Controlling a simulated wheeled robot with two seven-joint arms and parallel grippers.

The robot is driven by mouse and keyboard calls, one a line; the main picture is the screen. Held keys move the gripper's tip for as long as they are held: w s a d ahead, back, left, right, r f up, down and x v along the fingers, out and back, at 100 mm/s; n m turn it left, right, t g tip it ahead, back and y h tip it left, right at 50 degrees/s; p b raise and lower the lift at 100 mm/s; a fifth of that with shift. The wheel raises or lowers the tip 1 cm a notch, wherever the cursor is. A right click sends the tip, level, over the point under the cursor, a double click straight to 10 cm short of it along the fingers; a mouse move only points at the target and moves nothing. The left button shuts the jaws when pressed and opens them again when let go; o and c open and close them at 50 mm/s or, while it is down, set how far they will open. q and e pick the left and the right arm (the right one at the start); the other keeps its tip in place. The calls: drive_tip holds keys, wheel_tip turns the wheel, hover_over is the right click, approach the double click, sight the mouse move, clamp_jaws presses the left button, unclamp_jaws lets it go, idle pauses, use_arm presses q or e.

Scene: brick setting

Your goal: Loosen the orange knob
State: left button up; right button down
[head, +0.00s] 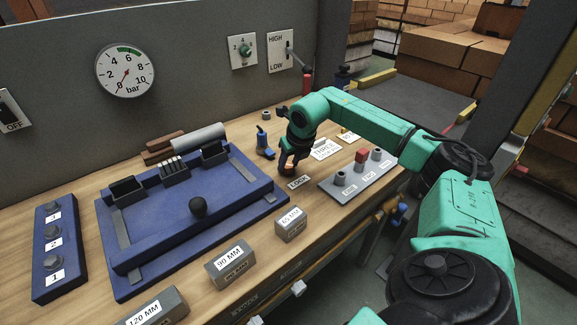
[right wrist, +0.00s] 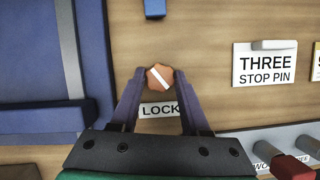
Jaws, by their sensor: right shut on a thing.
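The orange knob (right wrist: 160,77) shows in the right wrist view between the fingertips of my right gripper (right wrist: 156,73). It has a white stripe running diagonally across its top. The gripper's two dark fingers are shut on it, one on each side. In the head view my right gripper (head: 289,167) reaches down to the knob, which shows only as a small orange patch (head: 288,170). A LOCK label (head: 299,183) lies on the wooden bench just in front of it. My left gripper is not in view.
A blue fixture (head: 155,245) with a black ball knob stands left of my gripper. A grey panel (head: 340,195) with several buttons lies to the right. Gauge blocks marked 65 MM (head: 291,225) and 90 MM (head: 230,267) stand in front. A blue-handled item (head: 264,142) stands behind.

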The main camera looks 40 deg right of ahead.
drive_tip(key=shift+d+n+y, duration=0.1)
drive_tip(key=shift+n+y, duration=0.3)
drive_tip(key=shift+n, duration=0.6)
drive_tip(key=n+y, duration=0.1)
drive_tip(key=n, duration=0.1)
drive_tip(key=shift+r+n, duration=0.1)
drive_tip(key=shift+n, duration=0.2)
drive_tip(key=n+y, duration=0.1)
drive_tip(key=n, duration=0.1)
drive_tip(key=n+g+p, duration=0.1)
drive_tip(key=n, duration=0.2)
drive_tip(key=shift+w+d+y, duration=0.15)
drive_tip(key=shift+y, duration=0.25)
drive_tip(key=shift+n, duration=0.3)
drive_tip(key=shift+c, duration=1.9)
unclamp_jaws()
